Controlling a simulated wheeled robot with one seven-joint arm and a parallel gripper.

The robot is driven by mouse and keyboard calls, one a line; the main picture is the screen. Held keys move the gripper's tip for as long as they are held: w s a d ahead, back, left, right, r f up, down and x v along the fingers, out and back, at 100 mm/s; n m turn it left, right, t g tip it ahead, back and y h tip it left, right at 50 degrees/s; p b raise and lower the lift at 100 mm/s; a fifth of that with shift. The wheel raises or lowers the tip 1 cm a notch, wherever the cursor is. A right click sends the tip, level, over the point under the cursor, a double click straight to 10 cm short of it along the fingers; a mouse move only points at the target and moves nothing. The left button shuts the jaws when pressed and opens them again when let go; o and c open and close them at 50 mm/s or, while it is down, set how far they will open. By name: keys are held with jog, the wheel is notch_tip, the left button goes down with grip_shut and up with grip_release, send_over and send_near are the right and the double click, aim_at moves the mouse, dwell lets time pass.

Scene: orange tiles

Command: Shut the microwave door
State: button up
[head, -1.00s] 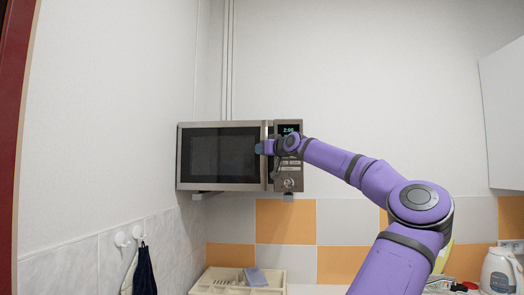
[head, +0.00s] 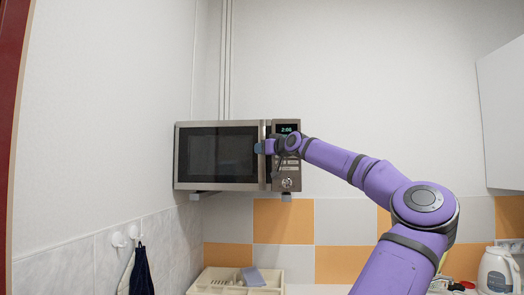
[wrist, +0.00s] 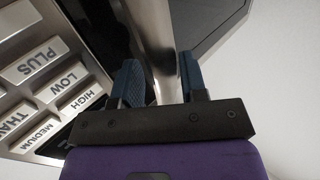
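The microwave (head: 195,187) hangs on a wall bracket, with a steel frame, dark door window and control panel at right. Its door (head: 222,155) looks in line with the front or nearly so; I cannot tell if it is fully flush. The upright steel handle (head: 262,178) is at the door's right edge. My gripper (head: 258,147) is at mid-height of the handle. In the wrist view, the blue fingers of my gripper (wrist: 160,80) stand on either side of the handle (wrist: 152,35), close against it. Their contact faces are partly hidden.
A cream tray (head: 205,283) is on the counter below. A white kettle (head: 497,270) is at lower right. A white cabinet (head: 503,120) hangs at the right. A dark cloth (head: 142,272) hangs at lower left. The space in front of the microwave looks clear except for my arm.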

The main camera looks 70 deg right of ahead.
jog(key=v, duration=0.9)
jog(key=shift+s, duration=0.25)
jog(key=shift+a, duration=0.15)
jog(key=shift+a, duration=0.1)
jog(key=w+a+f+n+y, duration=0.1)
jog(key=w+a+n+y, duration=0.2)
jog(key=a, duration=0.8)
jog(key=w+a+f+g+y, duration=0.15)
jog(key=w+a, duration=0.35)
jog(key=a, duration=0.7)
jog(key=w+a+f+n+y, duration=0.2)
jog(key=w+a+y, duration=0.15)
jog(key=a, duration=0.75)
jog(key=s+a+f+n+g+y, duration=0.1)
jog(key=a+f+g, duration=0.7)
jog(key=a+f, duration=1.6)
jog(key=shift+s+f+y, duration=0.2)
jog(key=shift+s+y, duration=0.05)
jog(key=shift+y, duration=0.05)
jog(key=shift+g, duration=0.25)
